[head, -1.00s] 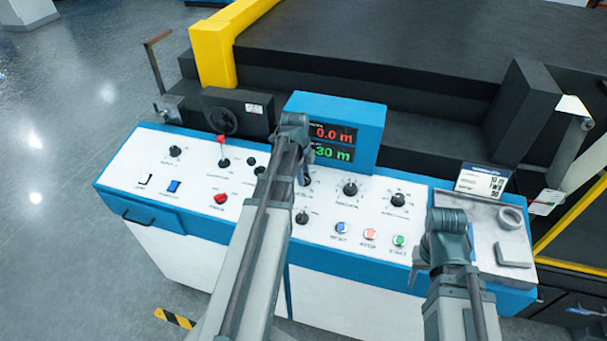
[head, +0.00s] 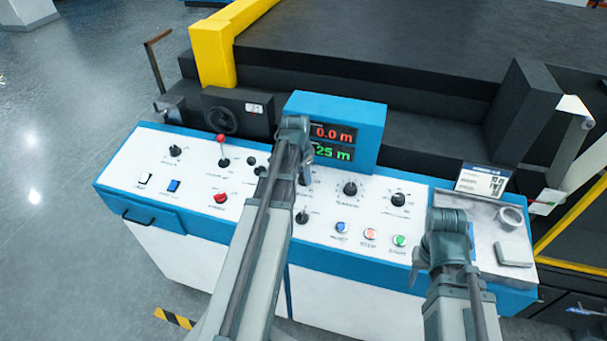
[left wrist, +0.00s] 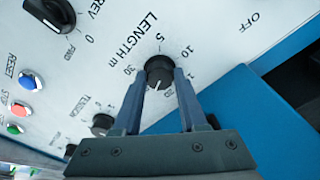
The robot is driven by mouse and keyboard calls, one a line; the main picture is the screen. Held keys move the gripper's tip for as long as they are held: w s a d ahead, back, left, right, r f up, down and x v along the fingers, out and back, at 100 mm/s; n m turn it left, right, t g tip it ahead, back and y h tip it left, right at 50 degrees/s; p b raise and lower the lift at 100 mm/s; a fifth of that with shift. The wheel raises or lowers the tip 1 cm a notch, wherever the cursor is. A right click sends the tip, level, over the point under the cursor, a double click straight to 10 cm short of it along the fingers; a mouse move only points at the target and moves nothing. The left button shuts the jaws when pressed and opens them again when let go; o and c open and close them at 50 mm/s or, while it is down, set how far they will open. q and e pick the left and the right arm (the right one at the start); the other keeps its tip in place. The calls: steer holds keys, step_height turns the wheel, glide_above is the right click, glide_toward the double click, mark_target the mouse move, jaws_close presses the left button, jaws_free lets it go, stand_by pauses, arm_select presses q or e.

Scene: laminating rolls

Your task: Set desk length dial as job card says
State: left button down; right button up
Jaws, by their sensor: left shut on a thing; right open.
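The black length dial (left wrist: 159,70) sits on the white desk panel in the left wrist view, ringed by printed numbers and labelled "LENGTH m". Its white pointer mark faces the lower side, between my fingers. My left gripper (left wrist: 164,80) is shut on this dial, a finger on each side. In the head view my left arm hides most of the dial. The display (head: 333,144) shows 0.0 m in red and 25 m in green. The job card (head: 482,181) stands at the right of the desk; its text is too small to read. My right gripper (head: 443,250) is open above the desk's right part.
Other knobs, such as the one (head: 350,189) right of my left arm, stand close by. Blue, red and green buttons (head: 370,234) line the front edge. A grey tray (head: 490,235) with a tape roll (head: 511,217) lies at the right. The panel's left part is free of my arms.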

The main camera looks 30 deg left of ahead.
arm_select(q)
steer(key=n, duration=0.4)
steer(key=shift+n, duration=0.3)
steer(key=n, duration=0.3)
steer(key=shift+n, duration=0.4)
steer(key=n, duration=0.4)
steer(key=shift+d+y, duration=0.1)
steer(key=shift+y, duration=0.2)
steer(key=n, duration=1.1)
steer(key=shift+w+g, duration=0.1)
steer(key=shift+g, duration=0.2)
steer(key=n, duration=0.6)
